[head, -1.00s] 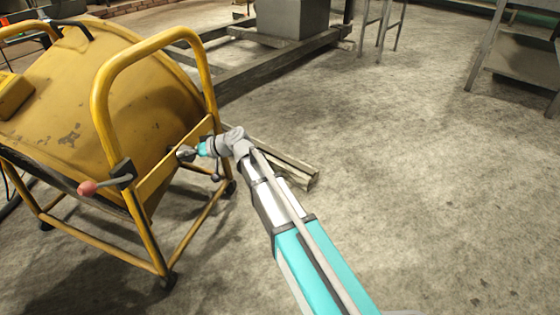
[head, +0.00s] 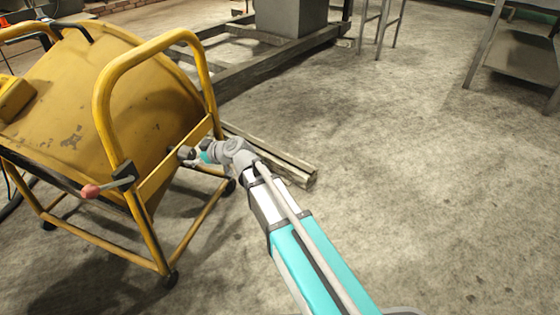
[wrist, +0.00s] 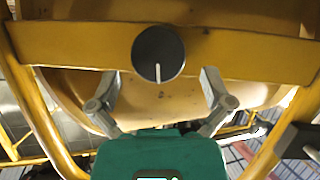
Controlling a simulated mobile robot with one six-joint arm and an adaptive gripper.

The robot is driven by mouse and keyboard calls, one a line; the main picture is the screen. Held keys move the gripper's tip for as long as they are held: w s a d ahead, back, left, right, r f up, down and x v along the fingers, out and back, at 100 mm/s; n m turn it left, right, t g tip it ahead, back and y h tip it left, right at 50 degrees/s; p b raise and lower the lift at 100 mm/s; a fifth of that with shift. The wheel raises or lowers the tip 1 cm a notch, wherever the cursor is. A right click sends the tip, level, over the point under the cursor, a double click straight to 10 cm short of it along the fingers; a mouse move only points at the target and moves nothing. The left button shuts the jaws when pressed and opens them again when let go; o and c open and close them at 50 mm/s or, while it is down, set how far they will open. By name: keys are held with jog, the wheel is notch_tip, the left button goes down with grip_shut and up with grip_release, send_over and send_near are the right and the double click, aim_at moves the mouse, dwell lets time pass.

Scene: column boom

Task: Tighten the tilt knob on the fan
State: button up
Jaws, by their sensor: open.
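The fan is a big worn yellow drum (head: 150,100) in a yellow tube frame (head: 100,90) at the left of the head view. The tilt knob (wrist: 158,54) is a dark round knob with a pale line pointing down, on a yellow crossbar (wrist: 230,52) in the wrist view. It also shows small in the head view (head: 186,153). My gripper (wrist: 158,88) is open and empty. Its two grey fingers stand apart, left and right, with their tips just below the knob in the picture. No touch with the knob shows.
A black bracket with a red-ended handle (head: 91,190) sticks out from the frame left of the knob. Timber beams (head: 275,160) lie on the floor behind my arm. The concrete floor (head: 420,170) to the right is clear.

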jog(key=s+d+r+m+g+h+p, duration=0.1)
jog(key=s+d+m+h+p, duration=0.1)
jog(key=d, duration=0.6)
jog(key=s+d+r+m+g+h+p, duration=0.1)
jog(key=s+d+p, duration=0.3)
jog(key=d, duration=0.5)
jog(key=s+d+r+m+g+h+p, duration=0.1)
jog(key=s+d+m+h+p, duration=0.2)
jog(key=d+p, duration=0.3)
jog(key=shift+d+r+m+h, duration=0.15)
jog(key=shift+d+m+h, duration=0.35)
jog(key=shift+d, duration=1.05)
jog(key=w+a+r+n+p, duration=0.2)
jog(key=w+a+p, duration=0.1)
jog(key=a, duration=0.4)
jog(key=w+a+r+n+g+p, duration=0.1)
jog(key=w+a+r+n+p, duration=0.1)
jog(key=a, duration=0.6)
jog(key=w+a+r+n+g+p, duration=0.1)
jog(key=w+a+r+p, duration=0.3)
jog(key=a, duration=0.4)
jog(key=shift+n+h, duration=0.4)
jog(key=shift+n, duration=0.1)
jog(key=shift+a+f, duration=0.1)
jog(key=shift+f, duration=0.15)
